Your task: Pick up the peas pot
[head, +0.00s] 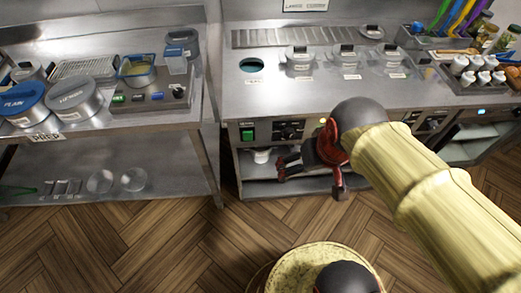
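I cannot read a label that marks the peas pot. A small white pot (261,156) stands on the shelf under the right-hand counter, left of my gripper. Several lidded pots sit in the counter top, among them one at the left (299,55), one in the middle (346,55) and one at the right (390,55). Left of them is an open round well (251,65). My gripper (281,169) is in front of the shelf opening, pointing left, low beside the white pot and apart from it. Its fingers are dark and small, so their opening is unclear.
The left prep table (150,121) holds large lidded tubs (73,98), a small container (137,72) and a dark tray (150,100). A rack of white-topped bottles (480,75) stands at the far right. The wooden floor (150,235) is clear in front.

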